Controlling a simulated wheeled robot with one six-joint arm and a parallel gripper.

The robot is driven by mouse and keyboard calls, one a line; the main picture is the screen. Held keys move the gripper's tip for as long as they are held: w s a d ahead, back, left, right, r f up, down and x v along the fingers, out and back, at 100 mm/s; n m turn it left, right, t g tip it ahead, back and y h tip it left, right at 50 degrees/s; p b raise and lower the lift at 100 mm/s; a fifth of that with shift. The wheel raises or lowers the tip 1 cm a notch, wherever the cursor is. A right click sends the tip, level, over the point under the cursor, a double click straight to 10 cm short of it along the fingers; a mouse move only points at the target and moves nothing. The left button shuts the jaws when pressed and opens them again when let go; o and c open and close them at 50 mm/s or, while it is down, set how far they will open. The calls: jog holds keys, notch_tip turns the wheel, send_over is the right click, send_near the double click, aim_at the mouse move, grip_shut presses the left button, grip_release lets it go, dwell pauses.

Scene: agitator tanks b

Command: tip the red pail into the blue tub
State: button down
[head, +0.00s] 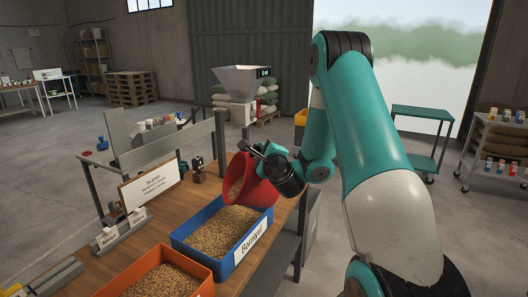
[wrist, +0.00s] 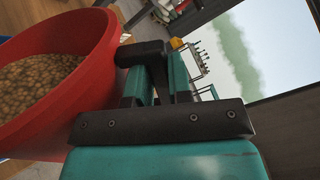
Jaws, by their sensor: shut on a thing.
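The red pail (head: 254,181) is tilted to the left above the right rear corner of the blue tub, with its mouth facing the tub. Grain shows inside the pail in the wrist view (wrist: 92,108). My gripper (head: 262,152) is shut on the pail at its rim side. I cannot tell whether grain is falling from the pail.
An orange tub (head: 206,289) with grain stands in front of the blue tub. A sign board (head: 150,184) and small labelled holders (head: 108,237) stand on the wooden bench (head: 150,232) to the left. A grey hopper (head: 241,81) stands behind.

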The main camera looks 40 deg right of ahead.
aim_at(246, 157)
jog(key=shift+r, duration=0.15)
jog(key=shift+w+a+n+p, duration=0.2)
jog(key=shift+a+n+p, duration=0.1)
jog(key=shift+a+p, duration=0.1)
jog(key=shift+w+a, duration=0.1)
jog(key=shift+a, duration=0.2)
jog(key=shift+w+a+n+p, duration=0.1)
jog(key=shift+a+n+p, duration=0.05)
jog(key=shift+n+p, duration=0.2)
jog(key=shift+w+a+f+n+p, duration=0.25)
jog(key=shift+a+n+p, duration=0.2)
jog(key=shift+a+p, duration=0.2)
jog(key=shift+w+a+p, duration=0.2)
jog(key=shift+a+p, duration=0.1)
jog(key=shift+p, duration=0.25)
jog(key=shift+w+a+f+n+p, duration=0.2)
jog(key=shift+a+n+p, duration=0.3)
jog(key=shift+n, duration=0.1)
jog(key=shift+w+a+p, duration=0.1)
jog(key=shift+p, duration=0.2)
